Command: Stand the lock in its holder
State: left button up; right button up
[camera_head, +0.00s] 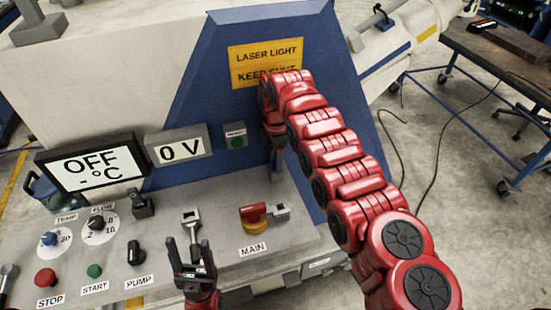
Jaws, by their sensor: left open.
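I cannot tell for sure which part is the lock and which is its holder. A grey, square-ended piece (280,212) sits at the right end of the red MAIN handle (253,211), over a yellow base. A grey fork-shaped fitting (191,220) stands on the panel left of it. A small dark bracket-like block (142,205) is further left. My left gripper (190,253) is open at the front of the panel, fingers up, just below the fork-shaped fitting, with nothing visible between them. My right gripper (276,170) points down above the grey piece, seen edge-on, so its jaw gap is hidden.
The sloping control panel (120,252) carries knobs, the STOP (45,278) and START (94,271) buttons and a PUMP switch (135,253). Displays (92,165) stand behind it. My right arm covers part of the blue housing (205,95) and its yellow warning sign (264,58).

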jog(key=shift+r, duration=0.15)
jog(key=shift+r, duration=0.35)
notch_tip(320, 180, up, 6)
jog(key=shift+a+f+b, duration=0.1)
jog(key=shift+a+b, duration=0.05)
jog(key=shift+b, duration=0.45)
notch_tip(320, 180, up, 11)
jog(key=p, duration=0.9)
jog(key=shift+f+p, duration=0.15)
jog(key=shift+p, duration=0.2)
jog(key=shift+f, duration=0.1)
